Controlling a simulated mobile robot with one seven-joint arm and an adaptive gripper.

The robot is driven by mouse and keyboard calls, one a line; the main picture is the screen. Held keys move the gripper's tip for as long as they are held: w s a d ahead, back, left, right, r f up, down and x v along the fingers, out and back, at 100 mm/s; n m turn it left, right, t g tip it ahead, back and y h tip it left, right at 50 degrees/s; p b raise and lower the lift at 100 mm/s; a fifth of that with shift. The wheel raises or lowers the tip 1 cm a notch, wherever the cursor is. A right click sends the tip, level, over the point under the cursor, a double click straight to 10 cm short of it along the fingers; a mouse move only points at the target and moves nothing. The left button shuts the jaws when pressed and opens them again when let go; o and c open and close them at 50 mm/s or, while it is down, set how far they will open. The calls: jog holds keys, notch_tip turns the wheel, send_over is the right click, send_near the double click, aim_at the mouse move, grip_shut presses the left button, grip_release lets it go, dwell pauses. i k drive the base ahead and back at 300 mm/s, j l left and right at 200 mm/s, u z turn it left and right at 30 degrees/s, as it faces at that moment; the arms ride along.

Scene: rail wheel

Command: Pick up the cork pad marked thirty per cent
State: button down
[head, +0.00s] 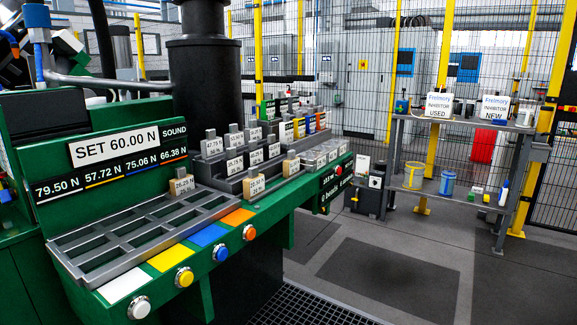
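Tan cork-coloured blocks with small white labels stand at the green bench: one (182,186) at the back edge of the grey tray, one (254,187) at the front of the stepped rack, and one (291,166) farther along it. Their labels are too small to read surely, so I cannot tell which is marked thirty per cent. The three stand apart from each other. My gripper is not clearly seen in the head view.
The grey compartment tray (72,239) looks empty. Grey labelled blocks (212,146) fill the stepped rack behind. Coloured buttons (184,277) line the bench front. A black column (204,85) rises behind the tray. A shelf (466,123) stands right, with open floor before it.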

aim_at(291, 165)
jog(key=i+l+z, duration=0.1)
jog(key=i+l, duration=0.25)
jog(key=i+l+z, duration=0.15)
jog(key=i+l, duration=0.15)
jog(key=i, duration=0.15)
jog(key=i+l+z, duration=0.1)
jog(key=i+l, duration=0.15)
jog(key=i, duration=0.2)
jog(key=i+l+z, duration=0.1)
jog(key=i, duration=0.35)
jog(key=l, duration=0.1)
